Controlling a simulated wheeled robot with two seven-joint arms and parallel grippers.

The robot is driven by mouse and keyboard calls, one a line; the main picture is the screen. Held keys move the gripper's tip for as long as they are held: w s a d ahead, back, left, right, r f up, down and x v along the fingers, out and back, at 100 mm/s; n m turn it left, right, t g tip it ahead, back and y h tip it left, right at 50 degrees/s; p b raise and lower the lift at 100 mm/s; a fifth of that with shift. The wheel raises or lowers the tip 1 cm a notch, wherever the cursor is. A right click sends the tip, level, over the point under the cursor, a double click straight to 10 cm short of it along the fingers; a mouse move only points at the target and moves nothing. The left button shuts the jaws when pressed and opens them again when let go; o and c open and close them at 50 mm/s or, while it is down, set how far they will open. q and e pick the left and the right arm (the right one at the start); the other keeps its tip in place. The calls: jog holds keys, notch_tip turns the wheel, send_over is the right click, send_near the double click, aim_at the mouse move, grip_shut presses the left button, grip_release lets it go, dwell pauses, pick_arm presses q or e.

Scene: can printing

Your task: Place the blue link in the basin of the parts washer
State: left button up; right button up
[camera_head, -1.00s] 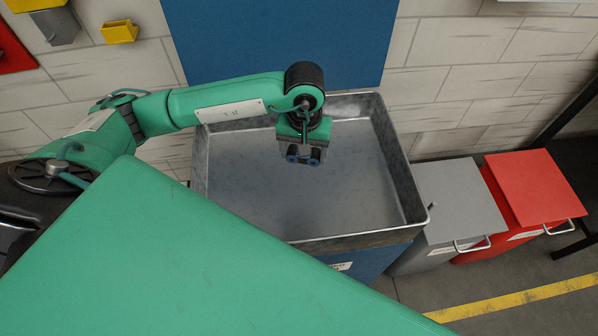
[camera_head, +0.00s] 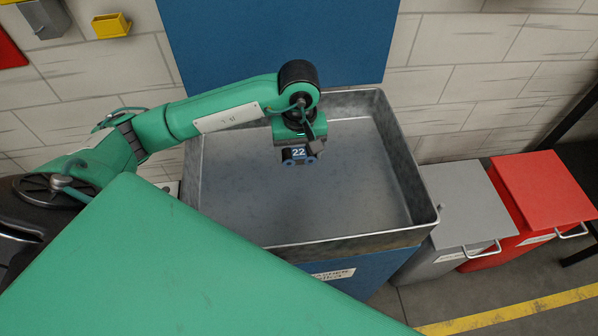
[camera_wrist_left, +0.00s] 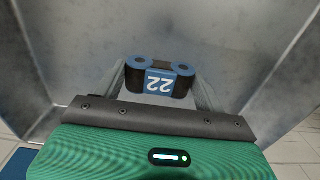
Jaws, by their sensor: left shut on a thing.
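The blue link (camera_head: 299,155), a small dark piece with blue ends and a blue label marked 22, is held in my left gripper (camera_head: 297,158). The link also shows in the left wrist view (camera_wrist_left: 160,80), label facing the camera, between the two fingers of the left gripper (camera_wrist_left: 162,84). My left gripper is shut on it, over the inside of the grey metal basin (camera_head: 340,205). The basin belongs to the blue parts washer (camera_head: 362,272). The link's height above the basin floor is hard to judge. My right gripper is not in view.
A grey bin (camera_head: 465,205) and a red bin (camera_head: 545,188) with lids stand right of the washer. A blue panel (camera_head: 275,40) is behind the basin. A yellow holder (camera_head: 111,26) is on the wall. The basin floor looks empty.

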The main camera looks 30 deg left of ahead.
pick_arm(q)
send_over(299, 183)
notch_tip(299, 183, down, 5)
jog(key=shift+r, duration=0.1)
notch_tip(299, 183, down, 4)
jog(key=shift+f+p, duration=0.1)
jog(key=shift+p, duration=0.45)
jog(key=shift+f, duration=0.25)
jog(key=o, duration=1)
jog(key=shift+r, duration=0.2)
notch_tip(299, 183, up, 4)
jog(key=shift+w+f+b, duration=0.1)
jog(key=shift+f+b, duration=0.1)
jog(key=shift+b, duration=0.3)
notch_tip(299, 183, up, 7)
jog(key=shift+r+b, duration=0.1)
jog(key=shift+b, duration=0.55)
jog(key=shift+r, duration=0.6)
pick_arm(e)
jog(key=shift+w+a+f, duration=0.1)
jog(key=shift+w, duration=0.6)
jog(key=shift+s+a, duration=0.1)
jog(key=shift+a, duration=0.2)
